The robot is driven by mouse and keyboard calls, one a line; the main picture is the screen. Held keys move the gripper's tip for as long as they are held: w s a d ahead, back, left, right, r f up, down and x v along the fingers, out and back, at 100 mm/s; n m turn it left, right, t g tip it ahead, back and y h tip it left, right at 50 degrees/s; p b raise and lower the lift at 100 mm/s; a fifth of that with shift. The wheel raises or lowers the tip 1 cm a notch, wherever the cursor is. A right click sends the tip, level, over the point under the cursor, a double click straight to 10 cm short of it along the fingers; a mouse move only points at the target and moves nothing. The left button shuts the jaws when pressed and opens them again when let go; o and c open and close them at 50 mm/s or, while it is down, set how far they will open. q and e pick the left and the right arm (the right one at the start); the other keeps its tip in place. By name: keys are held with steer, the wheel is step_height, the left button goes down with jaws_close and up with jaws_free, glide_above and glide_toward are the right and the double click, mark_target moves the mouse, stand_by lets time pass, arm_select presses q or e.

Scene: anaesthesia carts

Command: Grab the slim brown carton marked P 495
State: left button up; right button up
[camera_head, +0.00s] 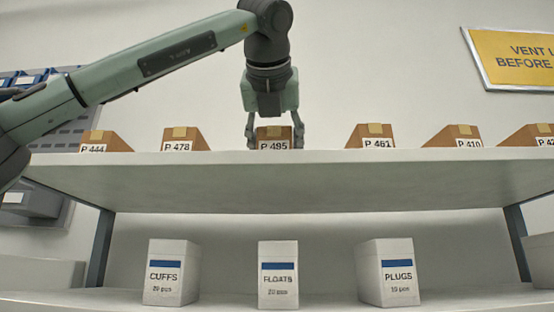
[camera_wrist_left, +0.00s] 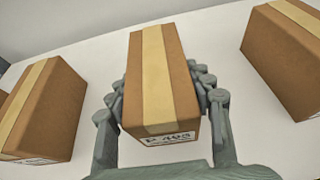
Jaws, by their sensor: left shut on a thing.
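The slim brown carton marked P 495 (camera_head: 275,144) stands on the upper shelf, with tan tape over its top. In the left wrist view the carton (camera_wrist_left: 158,82) sits between my fingers, its white label partly seen at the near end. My left gripper (camera_head: 275,140) comes down from above and is shut on this carton, one finger on each side; it also shows in the left wrist view (camera_wrist_left: 160,105). The carton's base is hidden by the shelf edge in the head view, so I cannot tell whether it touches the shelf. My right gripper is not in view.
Cartons P 478 (camera_head: 184,139) and P 461 (camera_head: 371,136) stand on either side with gaps between. P 444 (camera_head: 98,142), P 410 (camera_head: 455,136) and another stand farther out. The upper shelf (camera_head: 280,180) overhangs white boxes marked CUFFS (camera_head: 171,272), FLOATS (camera_head: 278,274) and PLUGS (camera_head: 388,272).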

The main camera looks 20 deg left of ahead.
arm_select(q)
steer(key=shift+c, duration=0.9)
steer(key=shift+r, duration=0.1)
